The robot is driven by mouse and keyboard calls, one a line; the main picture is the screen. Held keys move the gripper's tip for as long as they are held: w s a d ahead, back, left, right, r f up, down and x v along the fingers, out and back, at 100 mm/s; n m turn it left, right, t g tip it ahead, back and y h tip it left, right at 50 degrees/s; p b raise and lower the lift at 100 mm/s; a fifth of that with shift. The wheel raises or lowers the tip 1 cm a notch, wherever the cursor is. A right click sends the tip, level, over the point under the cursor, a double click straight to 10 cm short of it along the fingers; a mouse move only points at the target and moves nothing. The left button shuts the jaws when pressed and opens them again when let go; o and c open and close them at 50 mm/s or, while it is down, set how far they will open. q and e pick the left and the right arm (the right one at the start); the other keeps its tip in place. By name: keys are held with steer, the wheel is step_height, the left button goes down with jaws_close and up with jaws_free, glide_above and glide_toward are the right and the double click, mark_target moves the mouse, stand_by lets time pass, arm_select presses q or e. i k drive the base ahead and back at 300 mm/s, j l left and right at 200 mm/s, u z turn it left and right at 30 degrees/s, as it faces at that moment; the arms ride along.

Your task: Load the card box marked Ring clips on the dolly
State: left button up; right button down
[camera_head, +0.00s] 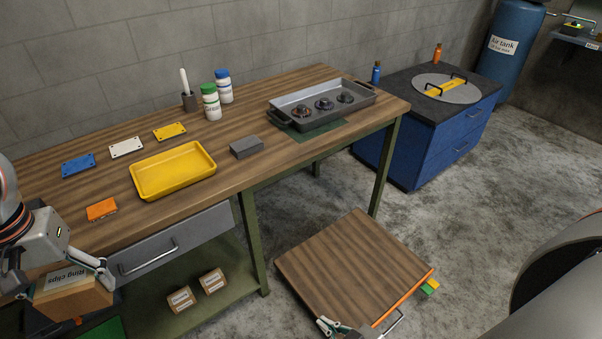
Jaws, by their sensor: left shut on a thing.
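The card box marked Ring clips (72,300) is at the lower left in the head view, its label facing up. My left gripper (70,268) is shut on it and holds it in front of the workbench. The dolly (350,268) has a bare wooden top with an orange edge and stands on the floor right of the workbench, apart from the box. My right gripper (338,327) shows partly at the bottom edge, by the dolly's near edge; its jaw opening is unclear.
The workbench (240,175) holds a yellow tray (172,170), a grey block (246,147), a metal tray with parts (322,104), plates and bottles. Two small card boxes (195,291) sit on its lower shelf. A blue cabinet (425,145) stands behind.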

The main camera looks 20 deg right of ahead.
mark_target(371, 283)
steer(key=k+l+z, duration=0.1)
steer(key=k+z, duration=0.2)
steer(key=k, duration=0.25)
steer(key=l+z, duration=0.15)
steer(key=z, duration=0.3)
steer(key=i+l+z, duration=0.1)
steer(key=z, duration=0.35)
steer(key=i+l, duration=0.6)
steer(key=l, duration=0.15)
steer(key=i+l, duration=0.65)
steer(key=l, duration=0.15)
